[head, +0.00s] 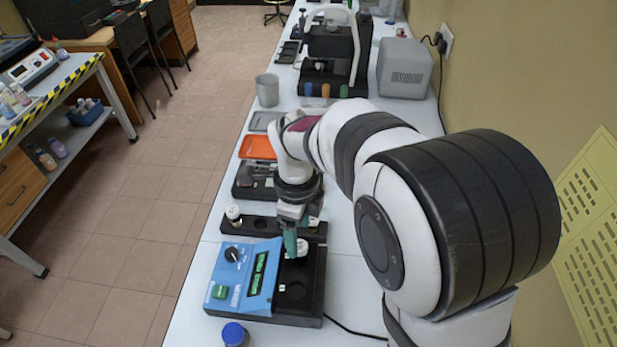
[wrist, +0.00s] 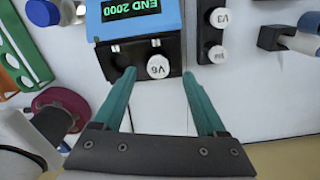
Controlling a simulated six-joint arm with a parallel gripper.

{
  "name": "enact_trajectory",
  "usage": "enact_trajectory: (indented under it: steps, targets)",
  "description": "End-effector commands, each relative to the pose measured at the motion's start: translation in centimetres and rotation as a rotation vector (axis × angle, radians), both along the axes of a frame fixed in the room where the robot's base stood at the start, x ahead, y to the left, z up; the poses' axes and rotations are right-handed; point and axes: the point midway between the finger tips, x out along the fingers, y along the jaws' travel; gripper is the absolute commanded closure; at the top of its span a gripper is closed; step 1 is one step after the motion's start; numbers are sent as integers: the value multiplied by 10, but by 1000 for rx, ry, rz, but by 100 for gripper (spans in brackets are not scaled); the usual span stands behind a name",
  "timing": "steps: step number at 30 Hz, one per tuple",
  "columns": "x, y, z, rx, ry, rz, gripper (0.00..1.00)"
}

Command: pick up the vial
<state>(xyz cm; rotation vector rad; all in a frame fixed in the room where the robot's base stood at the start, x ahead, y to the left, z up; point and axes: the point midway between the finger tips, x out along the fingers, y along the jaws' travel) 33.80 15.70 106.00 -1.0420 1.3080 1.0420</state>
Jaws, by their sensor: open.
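A white-capped vial marked V6 (wrist: 158,66) stands in the black front part of the blue analyser (wrist: 140,22) in the wrist view. Its cap (head: 302,247) also shows in the head view, beside the fingers; its body is hidden. My gripper (wrist: 158,74) is open, its teal fingertips on either side of the V6 cap with gaps. In the head view my gripper (head: 291,243) points down over the analyser (head: 245,275). Two other white-capped vials, V3 (wrist: 219,17) and one below it (wrist: 217,54), stand in a black rack (wrist: 207,35).
A blue-capped jar (head: 235,335) stands in front of the analyser. Behind are a vial in the rack (head: 233,214), an orange tray (head: 257,147), a grey cup (head: 267,90) and a grey box (head: 404,68). A wall bounds the right side.

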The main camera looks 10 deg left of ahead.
Motion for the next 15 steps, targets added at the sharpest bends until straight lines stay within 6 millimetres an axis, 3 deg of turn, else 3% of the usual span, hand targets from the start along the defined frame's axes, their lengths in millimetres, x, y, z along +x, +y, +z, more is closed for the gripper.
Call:
enact_trajectory:
  steps: [9,15]
  targets:
    - [-3,-2,-53,0,1,0,26]
    - [-3,-1,-55,1,-1,-1,26]
